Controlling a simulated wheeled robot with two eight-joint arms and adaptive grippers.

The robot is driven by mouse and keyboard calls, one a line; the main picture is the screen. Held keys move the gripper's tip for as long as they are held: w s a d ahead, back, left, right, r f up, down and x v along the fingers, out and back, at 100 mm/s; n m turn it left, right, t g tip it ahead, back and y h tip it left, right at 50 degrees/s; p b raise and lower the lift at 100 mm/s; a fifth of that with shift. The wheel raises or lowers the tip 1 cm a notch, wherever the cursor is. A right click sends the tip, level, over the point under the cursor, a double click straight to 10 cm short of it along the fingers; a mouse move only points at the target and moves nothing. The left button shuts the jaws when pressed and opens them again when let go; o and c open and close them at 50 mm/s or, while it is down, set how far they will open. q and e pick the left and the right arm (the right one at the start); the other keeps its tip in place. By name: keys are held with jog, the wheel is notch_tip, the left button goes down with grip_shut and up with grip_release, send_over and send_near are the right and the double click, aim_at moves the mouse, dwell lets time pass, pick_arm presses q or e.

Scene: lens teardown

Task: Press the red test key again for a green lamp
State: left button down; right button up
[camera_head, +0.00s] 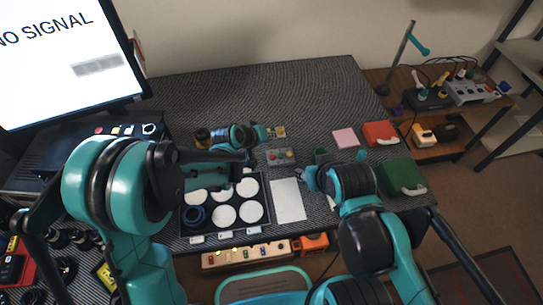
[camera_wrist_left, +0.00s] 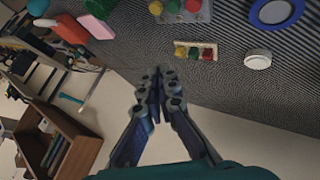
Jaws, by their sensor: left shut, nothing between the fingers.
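A grey box (camera_head: 281,157) with a red and a yellow round top stands mid-table. In the left wrist view the box (camera_wrist_left: 184,14) shows yellow, green and red tops at the upper edge, partly cut off. I cannot tell whether any lamp is lit. A small pale strip with green, yellow and red pieces (camera_wrist_left: 196,52) lies beyond the box; it also shows in the head view (camera_head: 279,131). My left gripper (camera_head: 265,133) is shut and empty, beside this strip; its fingers (camera_wrist_left: 158,74) show together. My right gripper (camera_head: 309,174) is right of the white sheet, its fingers unclear.
A black tray (camera_head: 266,190) with white discs and a white sheet (camera_head: 288,200) lie in front of the box. A pink block (camera_head: 345,138), a red case (camera_head: 380,133) and a green case (camera_head: 401,177) are at right. The back of the mat is clear.

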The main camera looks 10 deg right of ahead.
pick_arm(q)
jog(key=b, duration=0.6)
send_over(271, 158)
notch_tip(271, 158, down, 8)
jog(key=shift+r, duration=0.15)
jog(key=shift+f+b, duration=0.4)
jog(key=shift+f, duration=0.2)
jog(key=shift+f, duration=0.1)
dwell(0.5)
jog(key=shift+f+b, duration=0.25)
jog(key=shift+b, duration=0.2)
jog(key=shift+f+b, duration=0.3)
jog(key=shift+f, duration=0.15)
dwell(0.4)
jog(key=shift+r, duration=0.2)
jog(key=shift+r+p, duration=0.55)
jog(key=shift+r, duration=0.15)
jog(key=shift+r, duration=0.1)
